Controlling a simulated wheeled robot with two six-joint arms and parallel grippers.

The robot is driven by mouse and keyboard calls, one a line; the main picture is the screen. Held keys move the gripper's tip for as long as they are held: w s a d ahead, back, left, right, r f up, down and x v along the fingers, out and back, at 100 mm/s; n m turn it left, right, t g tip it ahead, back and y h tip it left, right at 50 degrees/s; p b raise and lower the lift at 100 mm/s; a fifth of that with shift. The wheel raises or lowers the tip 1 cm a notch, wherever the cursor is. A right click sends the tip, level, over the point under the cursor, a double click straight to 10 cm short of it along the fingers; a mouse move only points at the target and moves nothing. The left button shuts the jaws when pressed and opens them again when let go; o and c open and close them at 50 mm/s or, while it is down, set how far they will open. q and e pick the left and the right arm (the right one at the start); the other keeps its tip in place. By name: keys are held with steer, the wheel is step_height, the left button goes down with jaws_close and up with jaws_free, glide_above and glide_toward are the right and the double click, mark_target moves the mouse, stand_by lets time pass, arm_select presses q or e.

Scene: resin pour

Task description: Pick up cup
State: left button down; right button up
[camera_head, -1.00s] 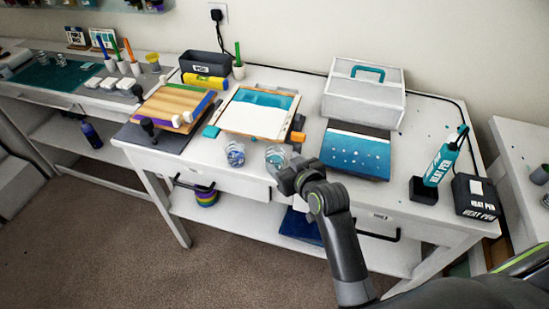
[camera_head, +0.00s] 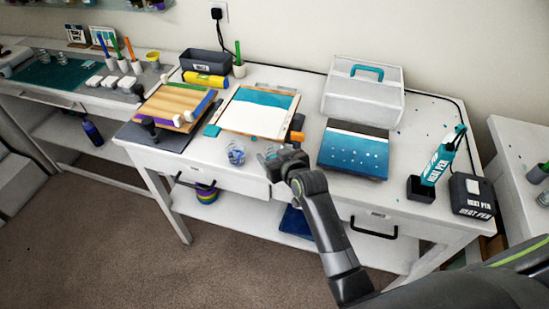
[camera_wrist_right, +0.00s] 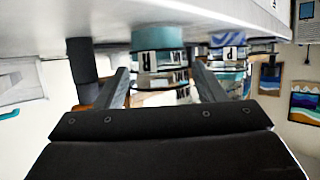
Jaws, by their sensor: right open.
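A clear cup with teal-blue contents (camera_head: 236,153) stands upright near the table's front edge. A second clear cup stands just to its right, mostly hidden in the head view by my right gripper (camera_head: 268,160). The right wrist view is upside down. In it, a clear cup with a teal band (camera_wrist_right: 157,60) sits between the two spread fingers of the right gripper (camera_wrist_right: 161,70). The jaws are open and not closed on the cup. The other cup (camera_wrist_right: 229,60) stands beyond the finger on the right. My left gripper is not in view.
A framed blue-and-white board (camera_head: 262,112) lies behind the cups, with a dark blue panel (camera_head: 353,152) to the right. A white case (camera_head: 362,98) stands at the back. A teal heat pen (camera_head: 440,163) stands far right. Some bare tabletop shows around the heat pen.

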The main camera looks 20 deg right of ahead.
steer(key=c, duration=0.8)
steer(key=shift+o, duration=0.2)
steer(key=shift+r+b, duration=0.2)
steer(key=shift+b, duration=0.25)
steer(key=s+d+b, duration=0.3)
steer(key=s+b, duration=0.1)
steer(key=s, duration=1.3)
steer(key=shift+s+r, duration=0.15)
steer(key=shift+s, duration=0.25)
